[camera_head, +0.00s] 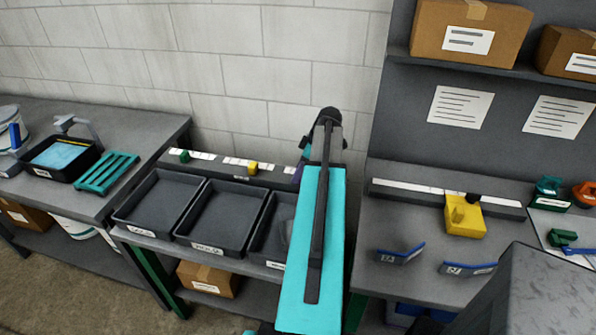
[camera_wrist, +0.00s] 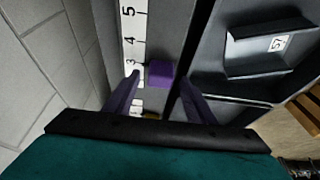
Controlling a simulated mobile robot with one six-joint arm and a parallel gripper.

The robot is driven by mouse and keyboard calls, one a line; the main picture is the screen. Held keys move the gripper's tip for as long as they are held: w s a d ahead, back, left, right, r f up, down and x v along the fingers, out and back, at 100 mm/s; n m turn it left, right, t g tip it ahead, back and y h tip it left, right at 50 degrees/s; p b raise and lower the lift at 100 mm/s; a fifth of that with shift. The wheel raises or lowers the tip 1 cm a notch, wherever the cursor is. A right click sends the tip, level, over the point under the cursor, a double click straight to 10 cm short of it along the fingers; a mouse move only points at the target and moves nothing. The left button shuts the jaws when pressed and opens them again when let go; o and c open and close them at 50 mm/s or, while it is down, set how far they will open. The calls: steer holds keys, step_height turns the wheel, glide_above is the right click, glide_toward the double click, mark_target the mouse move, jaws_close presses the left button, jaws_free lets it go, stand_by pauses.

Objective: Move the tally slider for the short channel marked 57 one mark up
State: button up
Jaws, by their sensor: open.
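In the wrist view, a purple slider (camera_wrist: 160,74) sits on a white number scale (camera_wrist: 132,45) showing 3, 4 and 5. It is beside the 3. My gripper (camera_wrist: 159,88) is open, its dark purple fingers on either side of the slider; I cannot tell whether they touch it. A grey channel piece with a label reading 57 (camera_wrist: 278,43) lies in the tray to the right. In the head view my teal arm hides the slider and most of my gripper; part of the tally rail (camera_head: 228,161) shows left of the arm.
A green slider (camera_head: 185,156) and a yellow slider (camera_head: 253,168) sit on the rail. Below it, the left tray (camera_head: 160,232) and middle tray (camera_head: 207,248) look empty. A yellow block tool (camera_head: 465,220) stands on the right bench. A block wall rises behind the rail.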

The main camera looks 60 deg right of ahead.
steer(key=shift+x, duration=0.8)
jaws_close()
